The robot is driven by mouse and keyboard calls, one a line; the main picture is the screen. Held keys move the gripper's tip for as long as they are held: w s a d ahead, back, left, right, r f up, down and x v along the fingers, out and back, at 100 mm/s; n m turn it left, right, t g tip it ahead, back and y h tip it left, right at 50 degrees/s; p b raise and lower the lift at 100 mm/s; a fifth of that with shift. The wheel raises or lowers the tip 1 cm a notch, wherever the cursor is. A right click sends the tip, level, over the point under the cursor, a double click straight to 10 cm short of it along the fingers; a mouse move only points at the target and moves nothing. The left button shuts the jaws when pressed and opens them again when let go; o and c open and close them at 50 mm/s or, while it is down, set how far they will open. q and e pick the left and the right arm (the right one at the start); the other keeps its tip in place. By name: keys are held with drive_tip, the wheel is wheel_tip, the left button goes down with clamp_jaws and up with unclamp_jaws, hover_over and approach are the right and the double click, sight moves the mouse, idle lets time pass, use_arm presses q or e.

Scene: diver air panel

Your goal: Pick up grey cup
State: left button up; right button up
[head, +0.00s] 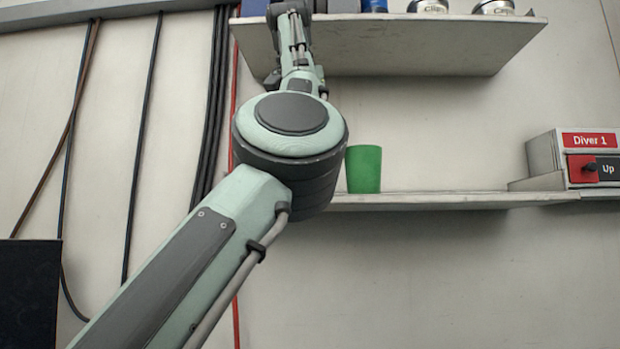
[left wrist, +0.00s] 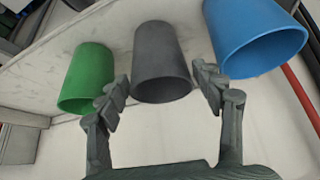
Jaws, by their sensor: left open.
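The grey cup (left wrist: 163,60) is in the middle of the left wrist view, between a green cup (left wrist: 87,78) and a blue cup (left wrist: 255,38). The picture there is turned, with the cup rims toward the bottom. My left gripper (left wrist: 161,82) is open, with one finger on each side of the grey cup near its rim. I cannot tell whether a finger touches it. In the head view the green cup (head: 363,169) stands upright on the lower shelf. The grey and blue cups and the left gripper are hidden behind my arm there. My right gripper is in neither view.
The lower shelf (head: 450,200) is bare right of the green cup, up to a box labelled Diver 1 (head: 590,157). An upper shelf (head: 430,45) with tins (head: 430,6) overhangs it. Dark cables (head: 215,100) and a red line (head: 235,250) run down the wall at left.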

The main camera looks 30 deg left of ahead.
use_arm(q)
drive_tip(key=shift+x, duration=3.05)
drive_tip(key=shift+c, duration=0.3)
drive_tip(key=c, duration=0.8)
